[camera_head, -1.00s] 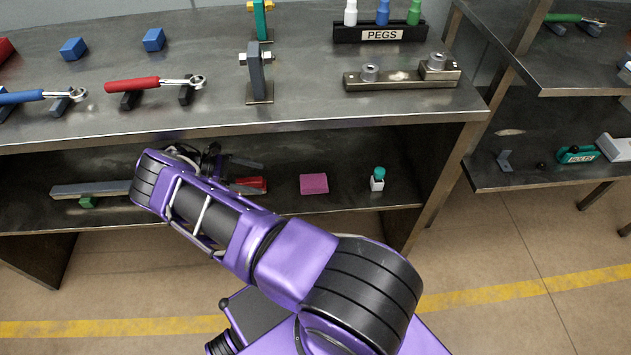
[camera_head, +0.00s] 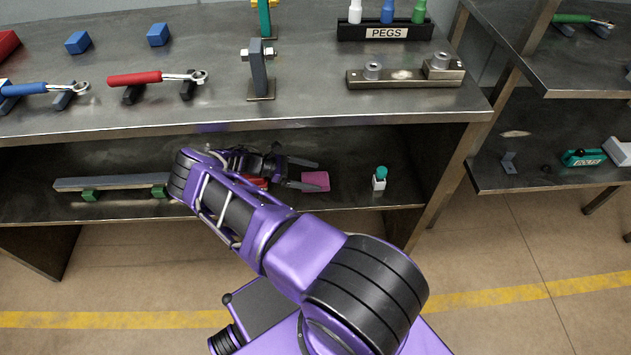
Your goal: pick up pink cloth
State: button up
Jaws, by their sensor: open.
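The pink cloth (camera_head: 316,181) is a small folded square lying on the lower shelf, right of my gripper. My gripper (camera_head: 309,175) is inside the lower shelf space, pointing right. Its two dark fingers are spread apart, one toward the back and one toward the front of the shelf. The fingertips reach the left side of the cloth, and the front finger overlaps its left edge in the picture. I cannot tell whether they touch it. My arm hides part of the shelf to the left.
A red object (camera_head: 256,183) lies under my gripper, partly hidden. A small white bottle with a green top (camera_head: 380,178) stands right of the cloth. A grey bar (camera_head: 110,182) on green supports lies at left. The upper shelf's front edge (camera_head: 250,124) runs above my arm.

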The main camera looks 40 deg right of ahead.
aim_at(328, 178)
jog(key=x, duration=0.5)
jog(key=shift+s+d+f, duration=0.1)
jog(key=shift+d+f, duration=0.05)
jog(key=shift+d, duration=0.2)
jog(key=c, duration=1.2)
